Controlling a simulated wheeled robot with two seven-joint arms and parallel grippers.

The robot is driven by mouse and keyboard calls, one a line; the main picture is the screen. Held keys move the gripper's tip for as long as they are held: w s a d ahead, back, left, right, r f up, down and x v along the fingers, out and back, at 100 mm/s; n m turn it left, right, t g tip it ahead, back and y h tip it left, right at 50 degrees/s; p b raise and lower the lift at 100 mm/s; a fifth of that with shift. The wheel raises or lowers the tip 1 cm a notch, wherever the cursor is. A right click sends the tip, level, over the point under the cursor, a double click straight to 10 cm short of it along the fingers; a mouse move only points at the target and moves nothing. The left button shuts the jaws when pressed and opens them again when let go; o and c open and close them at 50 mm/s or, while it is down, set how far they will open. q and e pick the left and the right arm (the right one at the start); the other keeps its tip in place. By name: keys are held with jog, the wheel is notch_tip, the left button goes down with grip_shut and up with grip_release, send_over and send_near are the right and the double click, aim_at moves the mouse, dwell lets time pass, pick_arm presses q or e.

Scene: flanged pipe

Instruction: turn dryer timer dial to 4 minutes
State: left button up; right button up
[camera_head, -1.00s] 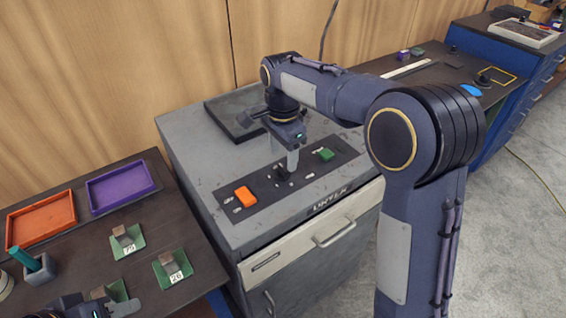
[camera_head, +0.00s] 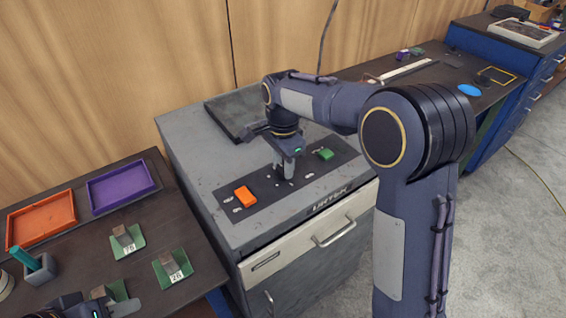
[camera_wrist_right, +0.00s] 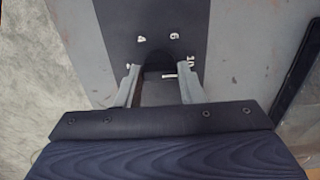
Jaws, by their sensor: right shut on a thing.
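The dryer's dark timer dial (camera_wrist_right: 158,57) sits on the black control panel (camera_head: 240,208), with pale marks around it; in the right wrist view I read 4, 6 and 10. My right gripper (camera_head: 284,176) points down at the dial, its two fingers (camera_wrist_right: 158,88) shut on either side of it. In the head view the gripper hides most of the dial. The dial's pointer direction is not clear. My left gripper (camera_head: 100,308) is at the bottom left edge, partly cut off, away from the dryer (camera_head: 190,150).
An orange button (camera_head: 245,196) and a green button (camera_head: 325,154) flank the dial. A dark flat lid (camera_head: 235,110) lies behind the panel. The left table holds an orange tray (camera_head: 40,241), a purple tray (camera_head: 120,205) and green-based blocks (camera_head: 172,275).

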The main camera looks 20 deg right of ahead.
jog(key=shift+n, duration=0.3)
jog(key=n+p, duration=0.1)
jog(key=n, duration=0.3)
jog(key=shift+r+p, duration=0.1)
jog(key=shift+p, duration=0.2)
jog(key=n+p, duration=0.1)
jog(key=n, duration=0.5)
jog(key=shift+n, duration=0.3)
jog(key=n+p, duration=0.1)
jog(key=n, duration=0.5)
jog(key=n+p, duration=0.1)
jog(key=n, duration=0.5)
jog(key=shift+n, duration=0.4)
jog(key=o, duration=1)
